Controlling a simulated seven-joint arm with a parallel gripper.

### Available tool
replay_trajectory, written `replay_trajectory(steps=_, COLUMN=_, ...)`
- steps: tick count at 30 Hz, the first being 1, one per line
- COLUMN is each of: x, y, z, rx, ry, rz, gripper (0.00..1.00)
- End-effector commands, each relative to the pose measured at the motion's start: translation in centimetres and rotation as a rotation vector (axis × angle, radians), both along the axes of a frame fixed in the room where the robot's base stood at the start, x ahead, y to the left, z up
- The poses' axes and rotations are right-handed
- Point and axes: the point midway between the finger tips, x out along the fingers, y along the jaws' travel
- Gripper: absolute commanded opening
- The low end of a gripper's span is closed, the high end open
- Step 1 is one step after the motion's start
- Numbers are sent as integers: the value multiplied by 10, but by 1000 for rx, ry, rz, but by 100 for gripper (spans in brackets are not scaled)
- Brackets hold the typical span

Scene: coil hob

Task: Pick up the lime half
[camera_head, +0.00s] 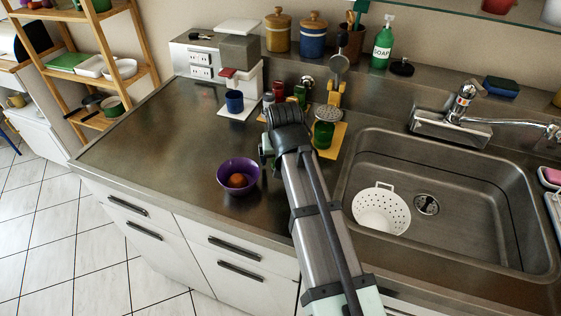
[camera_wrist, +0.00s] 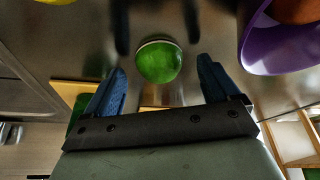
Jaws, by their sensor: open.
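The lime half (camera_wrist: 159,62) shows in the wrist view as a rounded green dome with a thin pale rim along its upper edge. It sits on the steel counter. My gripper (camera_wrist: 160,68) is open, with one blue finger to the left of the lime half and one to the right. Gaps show between the fingers and the lime, and nothing is held. In the head view my gripper (camera_head: 268,152) is low over the counter, right of the purple bowl. I cannot make out the lime half there; my arm likely covers it.
The purple bowl (camera_head: 224,180), with an orange-brown thing in it, stands close left of my gripper; it also shows in the wrist view (camera_wrist: 258,48). A yellow board (camera_head: 338,140) with a green container lies behind. The sink (camera_head: 460,220) holds a white colander. The left counter is clear.

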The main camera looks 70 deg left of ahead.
Motion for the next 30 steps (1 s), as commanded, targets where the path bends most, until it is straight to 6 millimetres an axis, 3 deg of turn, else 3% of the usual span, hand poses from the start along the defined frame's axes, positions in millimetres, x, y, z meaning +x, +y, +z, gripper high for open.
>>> replay_trajectory(steps=10, x=1, y=3, z=-9, rx=2, ry=-1, rz=0, gripper=89)
replay_trajectory(steps=27, x=1, y=3, z=-9, rx=1, ry=0, rz=0, gripper=34)
replay_trajectory(steps=30, x=1, y=3, z=-9, rx=1, ry=0, rz=0, gripper=29)
